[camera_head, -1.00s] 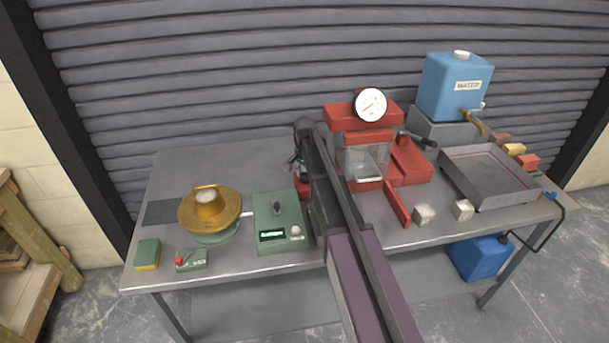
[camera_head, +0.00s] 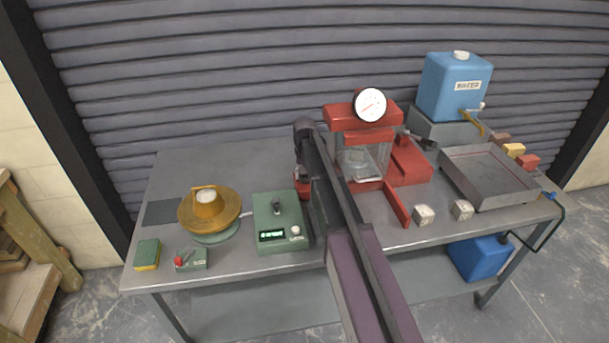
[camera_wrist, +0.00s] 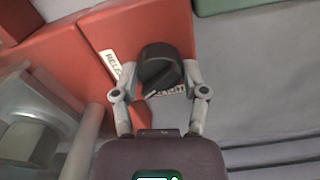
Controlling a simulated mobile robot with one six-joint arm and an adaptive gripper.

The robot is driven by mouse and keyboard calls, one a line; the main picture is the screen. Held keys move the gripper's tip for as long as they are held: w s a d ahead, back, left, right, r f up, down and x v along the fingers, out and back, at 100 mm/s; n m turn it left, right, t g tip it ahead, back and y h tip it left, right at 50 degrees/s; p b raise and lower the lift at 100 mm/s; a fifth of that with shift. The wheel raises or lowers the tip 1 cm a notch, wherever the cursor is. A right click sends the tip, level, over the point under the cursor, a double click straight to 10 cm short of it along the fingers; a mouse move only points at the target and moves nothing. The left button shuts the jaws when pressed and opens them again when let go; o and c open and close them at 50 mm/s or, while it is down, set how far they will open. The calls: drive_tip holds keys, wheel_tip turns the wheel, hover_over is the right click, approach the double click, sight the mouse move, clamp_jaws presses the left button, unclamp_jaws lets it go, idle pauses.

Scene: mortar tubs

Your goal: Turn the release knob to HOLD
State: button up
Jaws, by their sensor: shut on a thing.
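The black release knob (camera_wrist: 157,64) sits on a red panel (camera_wrist: 108,28) in the wrist view. My gripper (camera_wrist: 159,72) has one finger on each side of the knob and is shut on it. A white label (camera_wrist: 110,66) reading "RELE…" is left of the knob, partly covered by a finger. A second label (camera_wrist: 172,90) lies below it, partly hidden and unreadable. A pale mark on the knob's lower edge faces down and slightly left. In the head view, my arm reaches beside the red press (camera_head: 352,117); the knob is hidden there.
The press has a dial gauge (camera_head: 371,105) and a clear guard, with a red lever (camera_head: 397,203) in front. A green display box (camera_head: 278,222) stands close left of my arm. Two pale cubes (camera_head: 424,215) and a metal tray (camera_head: 487,178) are to the right.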

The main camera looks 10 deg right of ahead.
drive_tip(key=n, duration=0.5)
drive_tip(key=shift+s+n, duration=0.1)
drive_tip(key=shift+n, duration=0.2)
drive_tip(key=n, duration=0.5)
drive_tip(key=shift+n, duration=0.3)
drive_tip(key=o, duration=1.1)
drive_tip(key=shift+f, duration=0.1)
drive_tip(key=shift+o, duration=0.3)
